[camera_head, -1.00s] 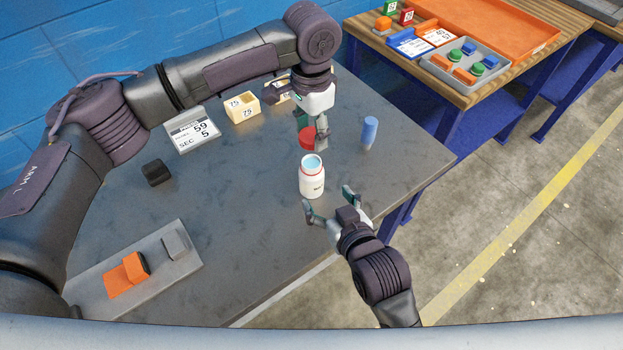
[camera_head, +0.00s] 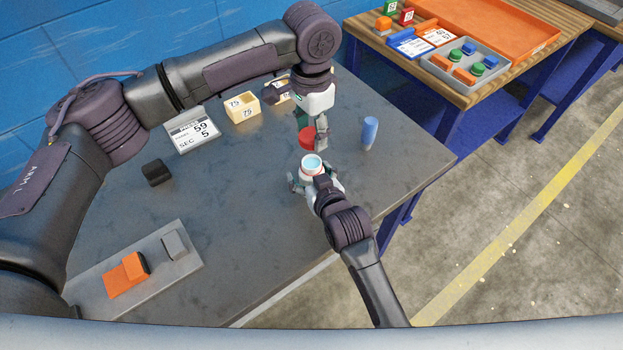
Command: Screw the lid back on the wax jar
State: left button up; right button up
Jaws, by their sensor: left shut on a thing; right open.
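The wax jar (camera_head: 311,162) stands upright and uncovered on the grey table, its pale blue inside showing at the mouth. Its red lid (camera_head: 306,137) is just behind the jar, by the fingertips of my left gripper (camera_head: 314,135), which points down and is shut on the lid. I cannot tell whether the lid touches the table. My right gripper (camera_head: 309,187) is open around the jar's body from the front, a finger showing at the left. The gripper hides most of the jar's lower part, and I cannot tell whether the fingers touch it.
A blue cylinder (camera_head: 369,133) stands right of the lid. A grey board (camera_head: 179,276) with orange and grey blocks lies front left. The middle of the table is clear.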

grip_shut()
pick_arm(q)
send_over(309, 165)
jog(key=shift+f, duration=2.45)
jog(key=shift+f, duration=0.1)
jog(key=shift+f, duration=0.8)
pick_arm(e)
jog(key=shift+s+f, duration=0.1)
pick_arm(q)
jog(key=shift+f, duration=0.6)
